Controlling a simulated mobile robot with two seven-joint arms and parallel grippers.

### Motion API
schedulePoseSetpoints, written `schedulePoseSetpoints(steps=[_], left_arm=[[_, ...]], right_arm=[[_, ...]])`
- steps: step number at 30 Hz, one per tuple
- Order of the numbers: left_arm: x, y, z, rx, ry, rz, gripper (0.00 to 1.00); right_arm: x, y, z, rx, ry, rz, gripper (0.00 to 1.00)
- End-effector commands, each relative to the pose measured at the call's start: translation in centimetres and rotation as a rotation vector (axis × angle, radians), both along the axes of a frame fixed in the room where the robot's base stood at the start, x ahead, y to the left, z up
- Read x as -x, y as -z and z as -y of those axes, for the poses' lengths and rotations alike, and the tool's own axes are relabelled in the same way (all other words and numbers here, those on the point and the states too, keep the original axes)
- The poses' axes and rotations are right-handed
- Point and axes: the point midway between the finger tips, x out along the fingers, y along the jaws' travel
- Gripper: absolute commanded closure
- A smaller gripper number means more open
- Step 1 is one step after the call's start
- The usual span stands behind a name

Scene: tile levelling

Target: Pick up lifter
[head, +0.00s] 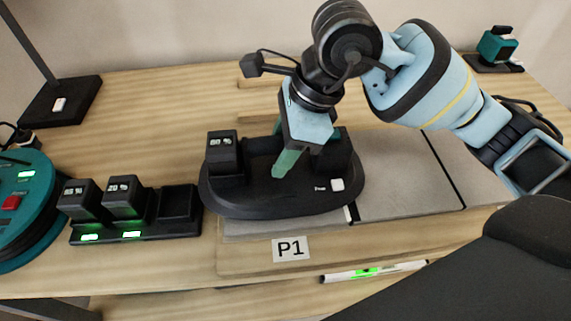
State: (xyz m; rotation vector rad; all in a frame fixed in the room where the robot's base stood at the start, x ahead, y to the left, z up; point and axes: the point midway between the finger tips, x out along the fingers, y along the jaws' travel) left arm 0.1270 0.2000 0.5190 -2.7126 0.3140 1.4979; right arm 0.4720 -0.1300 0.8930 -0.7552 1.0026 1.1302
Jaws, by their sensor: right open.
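The lifter (235,194) looks like a black oval device with a raised block at each end and a small display on its left block. It rests on grey tiles (410,180) above the label P1. My right gripper (290,160) points down over the middle of the lifter, between the two blocks. It is open, and a green-padded finger reaches down in front of the lifter's middle. My left gripper is not in view.
A charging dock (165,228) with two battery packs and an empty-looking slot stands left of the lifter. A teal round device (22,215) is at the left edge. A lamp base (62,100) stands back left. A level (375,271) lies at the front.

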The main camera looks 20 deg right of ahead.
Motion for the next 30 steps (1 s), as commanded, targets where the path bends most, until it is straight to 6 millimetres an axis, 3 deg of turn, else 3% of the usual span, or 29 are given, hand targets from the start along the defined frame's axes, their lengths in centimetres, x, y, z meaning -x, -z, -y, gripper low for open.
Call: schedulePoseSetpoints(steps=[15,25,30], left_arm=[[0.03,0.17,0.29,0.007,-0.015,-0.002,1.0],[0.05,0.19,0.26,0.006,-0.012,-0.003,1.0],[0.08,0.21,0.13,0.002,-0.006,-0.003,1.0]], right_arm=[[0.01,0.32,0.02,0.0,0.0,0.0,0.54],[0.01,0.32,0.02,0.0,0.0,0.0,0.97],[-0.05,0.16,-0.01,-0.003,0.0,0.004,1.0]])
